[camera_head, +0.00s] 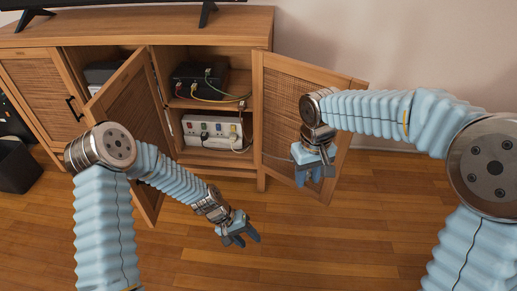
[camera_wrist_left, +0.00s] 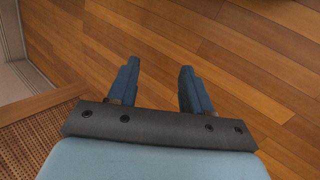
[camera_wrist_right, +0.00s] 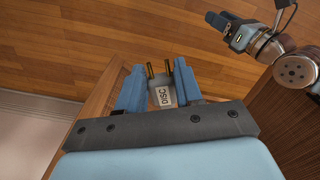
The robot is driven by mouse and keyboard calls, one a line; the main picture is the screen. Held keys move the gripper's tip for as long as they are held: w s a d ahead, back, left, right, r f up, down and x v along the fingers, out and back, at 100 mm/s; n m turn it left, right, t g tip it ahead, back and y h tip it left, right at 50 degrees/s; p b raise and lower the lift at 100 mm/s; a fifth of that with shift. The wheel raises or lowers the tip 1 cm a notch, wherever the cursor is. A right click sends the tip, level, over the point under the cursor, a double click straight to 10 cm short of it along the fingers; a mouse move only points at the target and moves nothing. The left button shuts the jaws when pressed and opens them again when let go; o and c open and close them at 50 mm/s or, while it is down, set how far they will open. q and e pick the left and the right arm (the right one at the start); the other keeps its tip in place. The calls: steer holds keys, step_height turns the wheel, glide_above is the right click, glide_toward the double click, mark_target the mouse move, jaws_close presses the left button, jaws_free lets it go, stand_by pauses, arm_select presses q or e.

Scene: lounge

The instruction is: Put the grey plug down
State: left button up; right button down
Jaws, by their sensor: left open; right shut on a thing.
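My right gripper (camera_head: 316,174) is shut on the grey plug, in front of the open right cabinet door. In the right wrist view, the grey plug (camera_wrist_right: 164,95) sits between the fingers of the right gripper (camera_wrist_right: 156,92). It has two metal prongs pointing away from the palm and a label on its face. In the head view I cannot make the plug out clearly. My left gripper (camera_head: 240,238) is open and empty, low in front of the cabinet. Its spread fingers (camera_wrist_left: 157,84) show only floor between them.
The open wooden cabinet (camera_head: 262,130) holds a black box (camera_head: 200,78) with cables on the upper shelf and a white power strip (camera_head: 207,128) below. Its left door (camera_head: 133,115) and right door (camera_head: 282,95) stand open. The wooden floor (camera_head: 330,235) in front is clear.

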arm_select(q)
steer(key=w+d+r+m+g+h, duration=0.1)
steer(key=w+r+m+g+h, duration=0.15)
steer(key=w+r, duration=0.75)
steer(key=w+d+r+m+g+h, duration=0.1)
steer(key=w+r+m+g+h, duration=0.2)
steer(key=r, duration=1.5)
steer(key=s+d+f+t+h, duration=0.1)
steer(key=s+d+f, duration=0.2)
steer(key=d, duration=0.7)
steer(key=shift+s+f, duration=0.2)
steer(key=shift+s, duration=0.95)
steer(key=shift+a+t, duration=0.1)
steer(key=shift+t, duration=0.15)
steer(key=shift+f, duration=0.1)
steer(key=c, duration=0.8)
arm_select(e)
steer(key=shift+r, duration=0.1)
steer(key=c, duration=1.2)
jaws_free()
arm_select(q)
jaws_close()
arm_select(e)
steer(key=o, duration=0.5)
